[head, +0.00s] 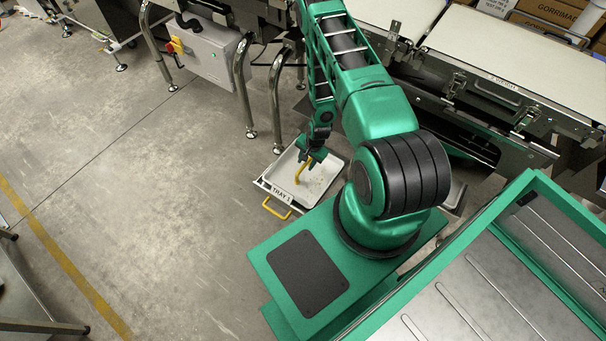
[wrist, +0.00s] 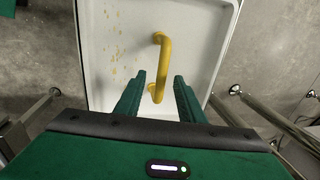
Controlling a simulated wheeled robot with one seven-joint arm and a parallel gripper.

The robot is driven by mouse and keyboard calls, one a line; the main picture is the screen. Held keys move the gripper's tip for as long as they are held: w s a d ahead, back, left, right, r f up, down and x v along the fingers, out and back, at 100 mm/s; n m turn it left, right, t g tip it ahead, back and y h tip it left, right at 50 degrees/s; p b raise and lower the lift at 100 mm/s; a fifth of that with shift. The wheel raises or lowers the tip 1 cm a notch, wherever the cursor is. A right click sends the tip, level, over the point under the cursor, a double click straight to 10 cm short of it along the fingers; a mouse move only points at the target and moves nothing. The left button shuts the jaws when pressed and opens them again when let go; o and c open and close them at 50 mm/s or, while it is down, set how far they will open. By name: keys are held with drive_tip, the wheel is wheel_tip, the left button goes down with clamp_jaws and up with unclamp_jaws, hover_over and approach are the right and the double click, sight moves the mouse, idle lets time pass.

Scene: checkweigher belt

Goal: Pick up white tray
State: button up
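The white tray (head: 318,188) is low under the conveyor frame, beside my base, with a "TRAY 1" label on its front edge. A yellow bar handle (head: 302,171) stands up from inside it. It also shows in the wrist view (wrist: 165,62), over the white tray floor (wrist: 200,40). My gripper (head: 312,160) is just above the tray, pointing down. In the wrist view my gripper (wrist: 159,78) is open, with a finger on each side of the handle's near part. A clear gap shows on both sides. Whether the fingertips reach down to handle height is unclear.
A second yellow handle (head: 276,208) sticks out from the tray's front. Shiny metal legs (head: 275,100) stand close behind the tray. A grey control box (head: 212,55) is at the upper left. Yellow crumbs (wrist: 114,55) lie in the tray.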

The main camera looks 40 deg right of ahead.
sight(304, 165)
drive_tip(key=shift+w+a+f, duration=0.1)
drive_tip(key=shift+w+f, duration=0.1)
drive_tip(key=shift+f, duration=0.55)
drive_tip(key=shift+w+a+f, duration=0.1)
drive_tip(key=shift+w+f, duration=0.05)
drive_tip(key=shift+f, duration=0.55)
drive_tip(key=shift+w+f, duration=0.2)
drive_tip(key=shift+f, duration=0.55)
clamp_jaws()
drive_tip(key=shift+r, duration=0.15)
